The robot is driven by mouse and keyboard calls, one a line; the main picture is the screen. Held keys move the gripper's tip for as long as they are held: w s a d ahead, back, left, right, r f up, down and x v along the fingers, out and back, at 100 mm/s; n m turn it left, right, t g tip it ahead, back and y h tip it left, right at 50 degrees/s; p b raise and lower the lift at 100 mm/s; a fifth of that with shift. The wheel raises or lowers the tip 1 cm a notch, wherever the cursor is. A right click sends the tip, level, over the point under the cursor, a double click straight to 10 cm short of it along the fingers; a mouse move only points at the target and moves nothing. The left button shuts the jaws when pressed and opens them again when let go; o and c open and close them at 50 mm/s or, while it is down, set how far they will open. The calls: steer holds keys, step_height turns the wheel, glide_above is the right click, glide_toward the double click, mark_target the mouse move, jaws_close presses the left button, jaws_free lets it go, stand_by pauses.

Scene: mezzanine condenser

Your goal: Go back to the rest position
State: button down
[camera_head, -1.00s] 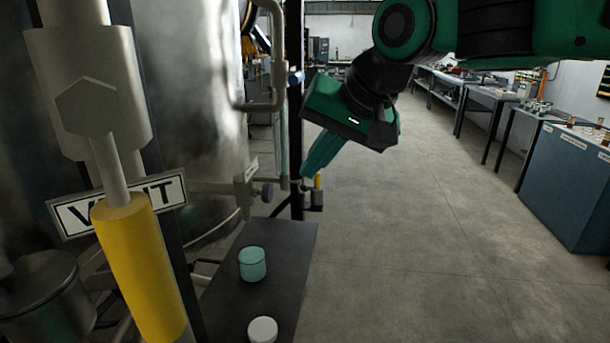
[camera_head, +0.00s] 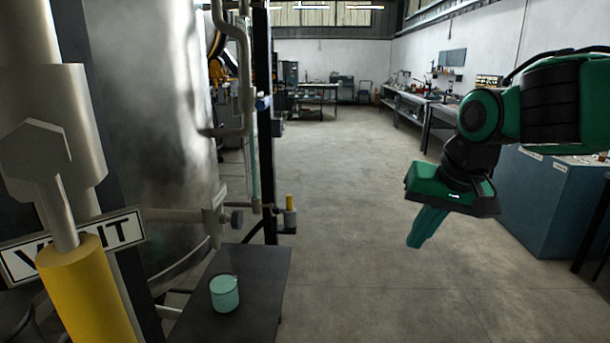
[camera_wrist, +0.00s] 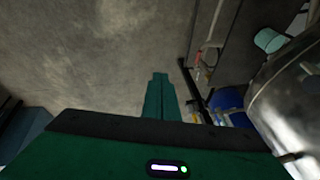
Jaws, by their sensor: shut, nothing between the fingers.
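My gripper (camera_head: 427,228) is green and hangs over the open floor at the right of the head view, pointing down and a little left. Its fingers are together with nothing between them. In the wrist view the shut fingers (camera_wrist: 159,98) point out over bare concrete floor. My gripper is well apart from the tank, the shelf and the benches.
A teal cup (camera_head: 224,293) stands on a dark shelf (camera_head: 262,270) beside the metal tank (camera_head: 155,130). A yellow-handled valve lever (camera_head: 90,295) and VENT sign (camera_head: 125,230) are at left. A blue cabinet (camera_head: 550,205) stands behind my arm. The middle floor is clear.

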steer(key=s+d+f+m+g+h, duration=0.1)
steer(key=s+d+f, duration=0.25)
steer(key=d, duration=0.35)
steer(key=s+d+f+m+g, duration=0.1)
steer(key=s+d+f, duration=0.2)
steer(key=s+d, duration=0.25)
steer(key=s+d+f+m+g, duration=0.1)
steer(key=s+d+f, duration=0.2)
steer(key=s, duration=0.3)
steer(key=s+d+f+m+g, duration=0.1)
steer(key=s+d+f, duration=0.2)
steer(key=s, duration=0.3)
steer(key=shift+s+d+f, duration=0.15)
steer(key=shift+s+d, duration=0.05)
steer(key=shift+d, duration=0.6)
steer(key=shift+w+f, duration=0.25)
steer(key=shift+w, duration=0.45)
